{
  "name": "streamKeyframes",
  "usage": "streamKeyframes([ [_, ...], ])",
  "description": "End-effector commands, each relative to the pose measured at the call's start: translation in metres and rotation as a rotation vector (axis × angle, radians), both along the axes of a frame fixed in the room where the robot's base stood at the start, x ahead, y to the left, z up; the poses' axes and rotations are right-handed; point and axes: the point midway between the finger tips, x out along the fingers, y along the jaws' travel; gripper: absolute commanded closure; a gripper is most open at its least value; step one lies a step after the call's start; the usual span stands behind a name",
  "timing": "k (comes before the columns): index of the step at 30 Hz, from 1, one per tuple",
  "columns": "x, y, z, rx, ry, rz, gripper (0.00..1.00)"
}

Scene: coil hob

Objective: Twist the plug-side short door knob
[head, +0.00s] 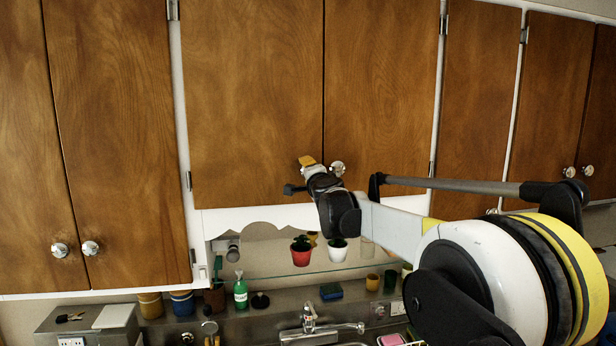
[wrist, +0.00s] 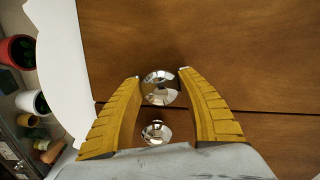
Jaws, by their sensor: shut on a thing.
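The two short doors are brown wood and meet at a seam in the middle of the head view. The left short door (head: 250,90) has its round chrome knob hidden behind my gripper (head: 306,162) there. In the wrist view this knob (wrist: 160,88) sits between the yellow fingers of my gripper (wrist: 160,80), which are shut on it. The right short door (head: 380,80) has a matching knob (head: 337,168) just right of my gripper; it also shows in the wrist view (wrist: 155,132), below the held one. Both doors look closed.
Taller doors with knobs (head: 60,250) stand at left. Below the short doors, a glass shelf holds a red pot (head: 301,254) and a white pot (head: 337,252). A faucet (head: 309,318) and a green bottle (head: 240,292) are lower. Outlets show at lower left (head: 70,342) and lower right (head: 397,308).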

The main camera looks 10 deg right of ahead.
Motion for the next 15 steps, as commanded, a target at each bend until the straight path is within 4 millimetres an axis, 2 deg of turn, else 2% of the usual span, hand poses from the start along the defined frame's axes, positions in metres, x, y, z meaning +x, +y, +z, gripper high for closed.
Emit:
streamKeyframes([
  [6, 0.0, 0.0006, -0.0002, 0.149, 0.0, 0.001, 0.85],
  [15, 0.0, 0.0006, 0.0009, 0.261, 0.001, 0.001, 0.85],
])
